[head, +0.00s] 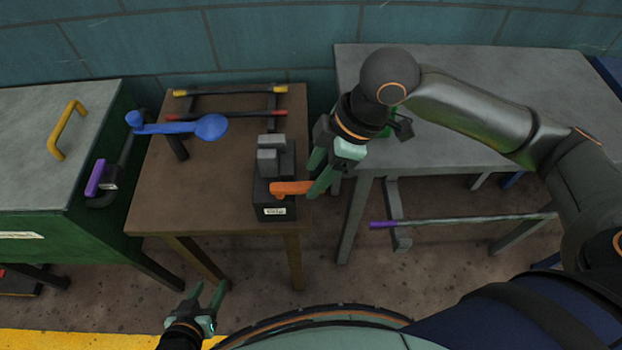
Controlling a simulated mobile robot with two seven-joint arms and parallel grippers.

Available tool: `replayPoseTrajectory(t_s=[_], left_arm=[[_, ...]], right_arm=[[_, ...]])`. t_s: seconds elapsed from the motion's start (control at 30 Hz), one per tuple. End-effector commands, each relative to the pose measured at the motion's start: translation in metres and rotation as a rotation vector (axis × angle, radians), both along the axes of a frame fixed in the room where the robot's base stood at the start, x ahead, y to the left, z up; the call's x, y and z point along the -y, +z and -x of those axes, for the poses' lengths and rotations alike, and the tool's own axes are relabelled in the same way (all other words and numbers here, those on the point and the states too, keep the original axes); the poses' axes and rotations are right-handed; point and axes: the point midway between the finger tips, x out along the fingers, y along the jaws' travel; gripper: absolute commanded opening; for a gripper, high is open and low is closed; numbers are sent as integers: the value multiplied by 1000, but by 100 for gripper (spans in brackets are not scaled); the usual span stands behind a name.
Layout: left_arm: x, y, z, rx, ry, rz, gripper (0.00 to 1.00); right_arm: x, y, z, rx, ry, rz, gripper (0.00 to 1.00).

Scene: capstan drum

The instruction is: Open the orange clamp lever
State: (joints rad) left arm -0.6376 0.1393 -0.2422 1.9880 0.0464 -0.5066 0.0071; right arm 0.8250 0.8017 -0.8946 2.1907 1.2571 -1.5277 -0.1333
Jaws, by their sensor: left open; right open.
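The orange clamp lever (291,188) sticks out to the right from the dark clamp block (275,212), which stands at the right edge of the brown table. Grey jaw pieces (268,158) sit on top of the block. My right gripper (316,182) is open at the lever's right end, with its green fingers pointing down and left. One finger overlaps the lever's tip; I cannot tell whether it touches. My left gripper (211,294) is open and empty, low in front of the brown table and far from the lever.
A blue spoon-shaped lever (180,127) and two bars with yellow (230,92) and red ends (228,114) are on the brown table (215,190). A green cabinet (60,215) with a purple handle (96,178) stands left. A grey table (470,148) and purple-ended bar (455,221) are right.

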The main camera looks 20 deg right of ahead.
Motion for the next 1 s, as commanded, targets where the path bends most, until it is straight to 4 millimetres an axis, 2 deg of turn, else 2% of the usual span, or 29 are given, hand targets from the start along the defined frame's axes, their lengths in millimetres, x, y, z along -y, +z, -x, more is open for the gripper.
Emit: replayPoseTrajectory(t_s=[0.03, 0.2, 0.53, 1.0], left_arm=[[1, -2, -1, 1, -2, 1, 50], [2, -3, -1, 1, -4, 3, 50], [3, -1, -2, 4, -6, 4, 50], [3, 0, -3, 7, -7, 4, 50]], right_arm=[[-3, -8, 0, -3, 1, -1, 57], [-8, -20, -2, -1, -1, 0, 57], [-9, -21, -2, 0, 0, 0, 56], [-8, -21, -3, 0, 0, 0, 4]])
